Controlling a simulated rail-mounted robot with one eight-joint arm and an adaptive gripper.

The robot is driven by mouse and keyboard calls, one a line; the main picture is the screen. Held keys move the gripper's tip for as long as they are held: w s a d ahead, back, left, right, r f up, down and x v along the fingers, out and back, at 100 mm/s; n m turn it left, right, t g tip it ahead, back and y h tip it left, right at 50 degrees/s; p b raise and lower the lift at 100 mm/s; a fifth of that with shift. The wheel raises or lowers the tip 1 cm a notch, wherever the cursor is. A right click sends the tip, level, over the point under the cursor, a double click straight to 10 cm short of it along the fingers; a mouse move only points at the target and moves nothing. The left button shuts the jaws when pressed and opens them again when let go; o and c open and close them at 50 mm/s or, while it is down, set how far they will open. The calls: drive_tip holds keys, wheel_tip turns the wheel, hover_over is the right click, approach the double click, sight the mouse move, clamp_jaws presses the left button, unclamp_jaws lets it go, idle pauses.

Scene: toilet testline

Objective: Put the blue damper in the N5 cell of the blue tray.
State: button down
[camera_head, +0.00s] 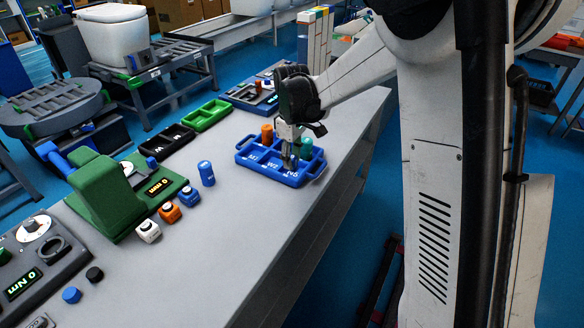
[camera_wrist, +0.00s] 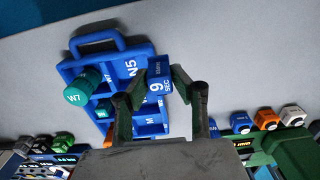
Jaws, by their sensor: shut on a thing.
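The blue tray (camera_head: 243,157) lies on the grey bench, with white cell labels, N5 at its near right corner in the head view. It also shows in the wrist view (camera_wrist: 100,52), where N5 is beside the held piece. My gripper (camera_head: 290,160) is over the tray's near side. In the wrist view my gripper (camera_wrist: 160,84) is shut on a blue damper (camera_wrist: 158,68) with white lettering ending in "SEC". The damper overlaps the tray in that view; whether it touches the tray cannot be told. Its lower end is hidden.
An orange cylinder (camera_head: 267,133) and a teal cylinder (camera_head: 306,147) stand in the tray. Another blue cylinder (camera_head: 206,173) stands on the bench to the left, near small blue, orange and white blocks and a green fixture (camera_head: 110,195). Black (camera_head: 167,141) and green (camera_head: 206,115) trays lie behind.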

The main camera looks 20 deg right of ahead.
hover_over(293, 174)
wheel_tip(293, 174, down, 4)
drive_tip(key=shift+w+f, duration=0.1)
drive_tip(key=shift+f, duration=2.15)
drive_tip(key=shift+f+b, duration=0.2)
drive_tip(key=shift+b, duration=0.1)
drive_tip(key=c, duration=1.5)
unclamp_jaws()
drive_tip(key=shift+r, duration=0.15)
